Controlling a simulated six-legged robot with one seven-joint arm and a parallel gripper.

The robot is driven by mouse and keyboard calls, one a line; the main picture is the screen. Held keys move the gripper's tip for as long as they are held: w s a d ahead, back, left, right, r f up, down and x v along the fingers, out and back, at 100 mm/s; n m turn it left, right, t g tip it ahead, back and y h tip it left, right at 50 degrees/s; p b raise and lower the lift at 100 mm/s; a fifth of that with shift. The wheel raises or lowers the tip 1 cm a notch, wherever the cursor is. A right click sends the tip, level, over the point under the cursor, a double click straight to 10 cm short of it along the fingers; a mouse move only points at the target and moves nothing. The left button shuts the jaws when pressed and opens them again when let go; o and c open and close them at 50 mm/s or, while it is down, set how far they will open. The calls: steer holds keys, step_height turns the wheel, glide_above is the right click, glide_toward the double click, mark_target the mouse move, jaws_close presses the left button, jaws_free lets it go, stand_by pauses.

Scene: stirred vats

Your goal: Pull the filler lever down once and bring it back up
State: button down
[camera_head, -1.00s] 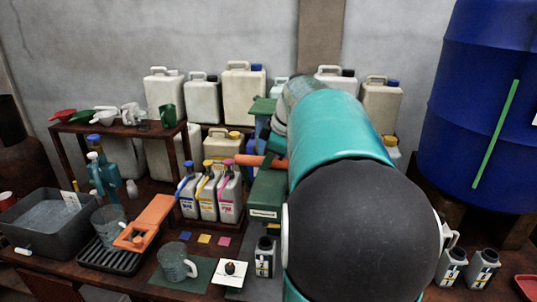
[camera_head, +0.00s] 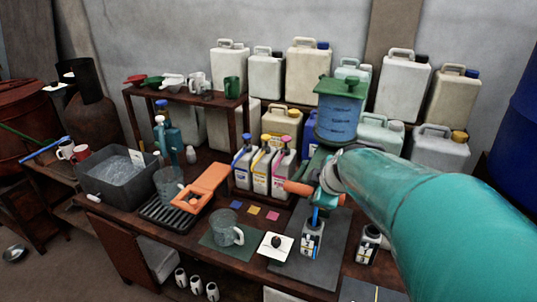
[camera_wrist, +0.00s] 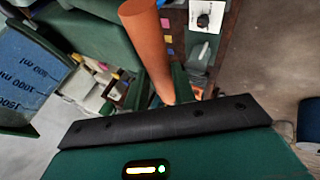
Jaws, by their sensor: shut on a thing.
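The filler has a green top and a blue graduated tank (camera_head: 338,118) at the right of the bench. Its orange lever (camera_head: 296,187) sticks out to the left, nearly level. My gripper (camera_head: 328,184) is at the lever; its fingers are hard to make out in the head view. In the wrist view the orange lever (camera_wrist: 146,40) runs between my green fingers (camera_wrist: 158,88), and the gripper is shut on it. The tank (camera_wrist: 30,75) shows at the left there. A grey bottle (camera_head: 312,240) stands under the filler, below something blue.
Blue, yellow and pink-capped bottles (camera_head: 262,168) stand close left of the lever. A second grey bottle (camera_head: 368,245) is right of the filler. A glass mug (camera_head: 226,232), a white card with a black knob (camera_head: 275,246) and an orange tool (camera_head: 207,185) lie left.

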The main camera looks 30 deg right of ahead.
steer(key=shift+s+a+f, duration=0.1)
steer(key=shift+a+f, duration=0.1)
steer(key=shift+f, duration=0.35)
steer(key=shift+s+a+f, duration=0.1)
steer(key=shift+a+f, duration=0.05)
steer(key=shift+f, duration=0.4)
steer(key=c, duration=1.1)
jaws_free()
steer(key=shift+c, duration=0.2)
steer(key=shift+d+r, duration=0.1)
steer(key=shift+r, duration=0.15)
steer(key=v, duration=1.3)
steer(key=shift+s+r, duration=0.15)
steer(key=shift+r, duration=0.2)
